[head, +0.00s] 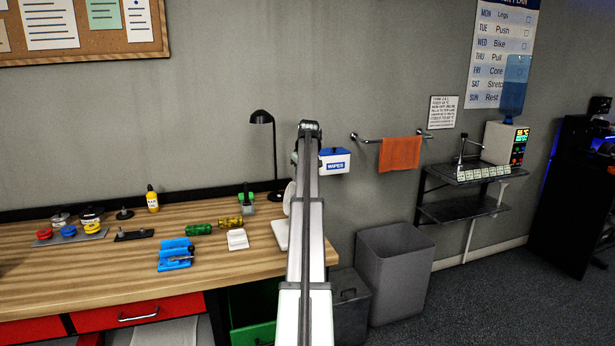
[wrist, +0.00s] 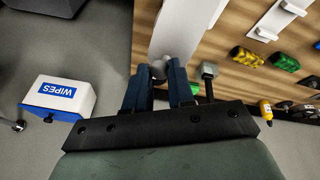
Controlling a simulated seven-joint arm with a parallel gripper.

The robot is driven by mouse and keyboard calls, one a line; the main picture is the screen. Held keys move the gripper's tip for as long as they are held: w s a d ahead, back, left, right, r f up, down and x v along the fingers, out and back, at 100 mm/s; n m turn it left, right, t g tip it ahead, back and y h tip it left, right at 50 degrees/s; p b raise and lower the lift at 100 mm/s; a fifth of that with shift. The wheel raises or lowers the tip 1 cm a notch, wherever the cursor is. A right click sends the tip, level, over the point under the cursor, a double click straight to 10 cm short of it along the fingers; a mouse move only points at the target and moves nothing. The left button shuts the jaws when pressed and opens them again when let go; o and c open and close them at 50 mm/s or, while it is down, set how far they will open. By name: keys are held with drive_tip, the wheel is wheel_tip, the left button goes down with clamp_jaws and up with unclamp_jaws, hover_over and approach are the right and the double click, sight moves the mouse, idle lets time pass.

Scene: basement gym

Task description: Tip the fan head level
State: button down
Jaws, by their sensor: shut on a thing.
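The fan is white and stands at the right end of the wooden workbench. In the head view my arm hides most of it; the edge of its round head (head: 288,198) and part of its base (head: 281,235) show at the arm's left side. In the wrist view a white part of the fan (wrist: 182,28) lies just beyond my fingers. My gripper (wrist: 158,76) has its two dark blue fingers on either side of a small grey rounded part and is shut on it. The head view does not show the fingers. I cannot tell the head's tilt.
A black desk lamp (head: 262,118) stands close behind the fan. A wipes box (head: 335,161) hangs on the wall to the right. The workbench (head: 120,273) holds a blue tool (head: 174,254), green and yellow cylinders and a white stand (head: 237,239). A grey bin (head: 396,275) stands right of the bench.

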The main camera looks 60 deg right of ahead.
sight(294, 184)
drive_tip(key=shift+w+a+r+g+h, duration=0.2)
drive_tip(key=shift+w+a+g+h, duration=0.5)
drive_tip(key=shift+w+a, duration=0.5)
drive_tip(key=shift+w+a+n+g+h, duration=0.4)
drive_tip(key=shift+w+a+g+h, duration=0.25)
drive_tip(key=shift+w+a, duration=0.3)
drive_tip(key=c, duration=1)
unclamp_jaws()
drive_tip(key=v, duration=1.3)
drive_tip(key=shift+a+r, duration=0.2)
drive_tip(key=shift+r, duration=0.15)
